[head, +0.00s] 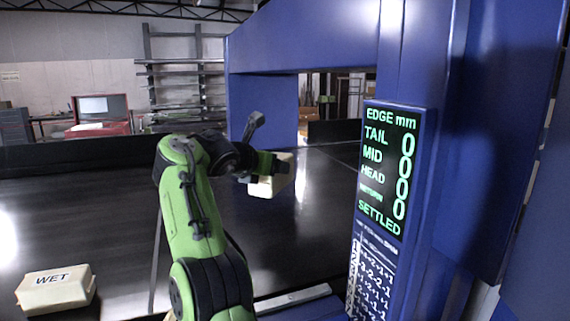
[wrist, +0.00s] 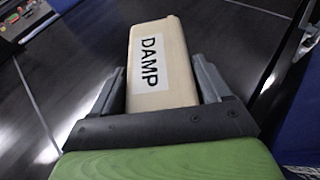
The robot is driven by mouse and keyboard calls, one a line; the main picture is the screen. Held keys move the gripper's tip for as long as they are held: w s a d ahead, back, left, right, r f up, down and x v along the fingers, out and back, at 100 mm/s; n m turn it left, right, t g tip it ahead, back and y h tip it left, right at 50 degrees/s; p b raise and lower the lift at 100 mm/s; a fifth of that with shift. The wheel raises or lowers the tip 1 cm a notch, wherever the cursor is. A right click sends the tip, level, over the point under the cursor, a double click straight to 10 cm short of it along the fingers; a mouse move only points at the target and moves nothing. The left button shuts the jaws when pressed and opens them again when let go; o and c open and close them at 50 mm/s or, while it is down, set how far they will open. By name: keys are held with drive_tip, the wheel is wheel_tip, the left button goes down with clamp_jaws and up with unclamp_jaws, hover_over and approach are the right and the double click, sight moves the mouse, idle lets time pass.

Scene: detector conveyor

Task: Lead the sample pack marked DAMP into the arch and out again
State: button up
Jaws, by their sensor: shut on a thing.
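My gripper (wrist: 160,95) is shut on the cream sample pack marked DAMP (wrist: 173,48), with one finger along each side of it in the wrist view. The label faces the wrist camera. In the head view the DAMP pack (head: 275,176) hangs from my gripper (head: 266,166) above the black belt (head: 330,215), before the blue arch (head: 300,45). Part of the pack is hidden by the gripper there. The display (head: 387,172) on the arch's right post reads EDGE mm, with TAIL, MID, HEAD and a blurred line, zeros beside them, and SETTLED below.
A second cream pack marked WET (head: 55,290) lies at the lower left. A dark low wall (head: 75,155) runs along the far side of the belt. The arch's right post stands close to the right of my arm.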

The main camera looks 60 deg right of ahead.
drive_tip(key=w+a+p, duration=0.3)
drive_tip(key=w+a, duration=0.5)
drive_tip(key=a, duration=0.2)
drive_tip(key=shift+w+p, duration=0.3)
drive_tip(key=shift+w, duration=0.1)
